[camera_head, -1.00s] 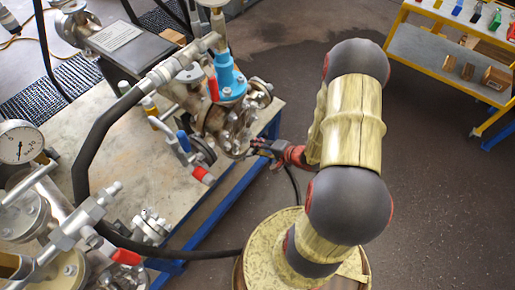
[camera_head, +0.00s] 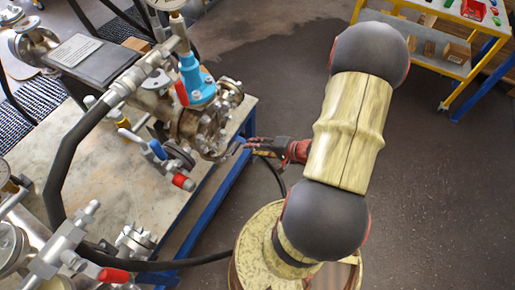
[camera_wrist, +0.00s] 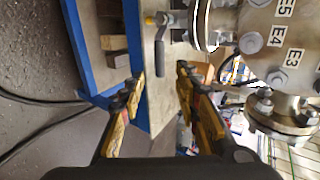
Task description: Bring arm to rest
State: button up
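My arm (camera_head: 345,130) stands bent beside the workbench, its upper links large in the head view. My gripper (camera_head: 246,145) points left towards the flanged vessel (camera_head: 205,130), with a small gap in the picture between fingertips and flange. In the wrist view my gripper (camera_wrist: 160,92) has its two yellow-and-black fingers spread apart, with nothing between them. Flanges with labels such as E4 and E3 (camera_wrist: 278,58) fill the upper right of that view.
The workbench (camera_head: 110,165) with blue frame carries pipework, a blue valve (camera_head: 195,80) and red-handled valves (camera_head: 182,181). A black hose (camera_head: 180,262) runs low past my base. A yellow-framed shelf cart (camera_head: 430,45) stands at the upper right. Dark floor between is clear.

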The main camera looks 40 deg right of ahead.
jog(key=shift+s+d+r, duration=0.15)
jog(key=shift+s+r, duration=0.2)
jog(key=shift+s, duration=0.2)
jog(key=shift+m, duration=0.3)
jog(key=s+a+r+n+g+y, duration=0.2)
jog(key=s+a+r+g+y, duration=0.1)
jog(key=s+a+r+g, duration=0.55)
notch_tip(320, 180, up, 15)
jog(key=w+a+n+h, duration=0.1)
jog(key=n+h, duration=0.6)
jog(key=n, duration=0.1)
jog(key=w+a+r+n+t, duration=0.2)
jog(key=a+r+n+t, duration=0.1)
jog(key=a+r, duration=0.5)
jog(key=shift+a+r+n+y+p, duration=0.3)
jog(key=shift+a+n+p, duration=0.1)
jog(key=shift+n, duration=0.5)
